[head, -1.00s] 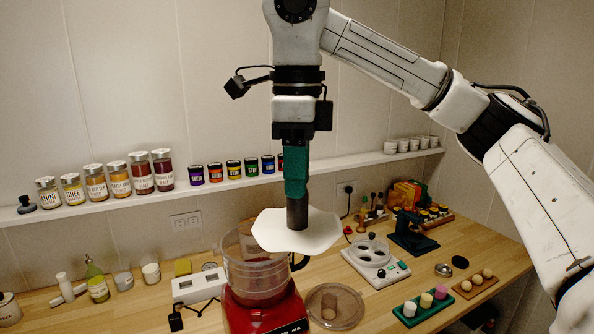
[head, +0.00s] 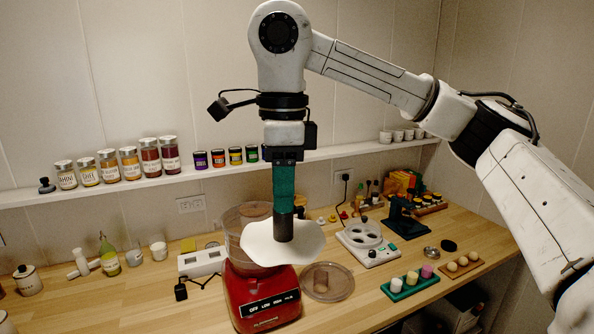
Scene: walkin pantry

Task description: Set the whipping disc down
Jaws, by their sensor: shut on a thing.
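The whipping disc (head: 300,246) is a thin white plate with a wavy edge and hangs slightly tilted. My gripper (head: 283,215), green with a dark lower end, points straight down and is shut on the disc at its middle. The dark piece above the plate may be the disc's hub or my fingertips; I cannot tell which. The disc appears in front of the clear bowl of a red food processor (head: 262,307) and hides part of that bowl. I cannot tell whether the disc touches the bowl or the red base.
A clear round lid (head: 327,284) lies right of the processor. A white scale-like device (head: 202,261) stands left. A white appliance (head: 367,243), a green tray of cups (head: 411,284) and an egg tray (head: 463,264) stand right. Jars line the wall shelf (head: 180,182).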

